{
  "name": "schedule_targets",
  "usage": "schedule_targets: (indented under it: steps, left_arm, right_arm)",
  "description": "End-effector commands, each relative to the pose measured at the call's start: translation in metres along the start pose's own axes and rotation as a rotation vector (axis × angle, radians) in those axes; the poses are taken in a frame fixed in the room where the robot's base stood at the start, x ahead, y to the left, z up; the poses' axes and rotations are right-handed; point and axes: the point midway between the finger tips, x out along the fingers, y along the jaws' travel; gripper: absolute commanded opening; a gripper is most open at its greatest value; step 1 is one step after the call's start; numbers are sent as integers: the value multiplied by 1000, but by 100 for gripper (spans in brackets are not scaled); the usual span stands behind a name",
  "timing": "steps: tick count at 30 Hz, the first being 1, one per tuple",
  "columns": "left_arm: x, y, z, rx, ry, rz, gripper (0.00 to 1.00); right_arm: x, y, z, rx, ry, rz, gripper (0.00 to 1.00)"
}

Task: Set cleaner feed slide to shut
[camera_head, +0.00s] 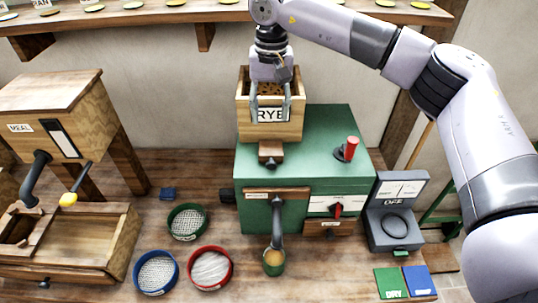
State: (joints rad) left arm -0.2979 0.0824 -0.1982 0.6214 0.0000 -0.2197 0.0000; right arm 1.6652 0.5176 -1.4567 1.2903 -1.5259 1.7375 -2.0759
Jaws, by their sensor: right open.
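The green cleaner (310,150) stands in the middle of the bench with a wooden hopper (242,122) labelled RYE on top, holding brown grain. A small wooden slide block with a dark end (271,153) sticks out at the hopper's foot; it looks like the feed slide, and I cannot tell its setting. My right gripper (270,117) points down at the hopper, its two fingers apart over the RYE label and above the block. Nothing shows between the fingers. I cannot tell whether they touch the hopper. My left gripper is out of view.
A red knob (347,149) stands on the cleaner's top and a red pointer (337,209) on its front. A green cup (273,263) sits under the spout. Several round sieves lie front left, beside the MEAL cabinet (60,112). A grey OFF box (392,232) stands at right.

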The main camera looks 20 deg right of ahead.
Motion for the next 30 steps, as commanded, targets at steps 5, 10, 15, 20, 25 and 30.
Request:
schedule_targets:
  steps: [5, 10, 15, 20, 25, 30]
  left_arm:
    - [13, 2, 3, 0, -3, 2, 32]
    - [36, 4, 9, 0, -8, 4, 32]
    - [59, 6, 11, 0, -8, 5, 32]
    - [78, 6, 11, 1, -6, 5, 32]
    - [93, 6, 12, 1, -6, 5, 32]
    - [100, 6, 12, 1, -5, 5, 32]
  right_arm:
    - [16, 6, -2, -4, 4, 20, 43]
    - [52, 6, -1, -4, 3, 18, 43]
    - [90, 6, -1, -3, 3, 16, 43]
    - [124, 6, -1, -3, 2, 15, 43]
    - [152, 6, -1, -3, 3, 14, 43]
    - [168, 6, -1, -3, 3, 14, 43]
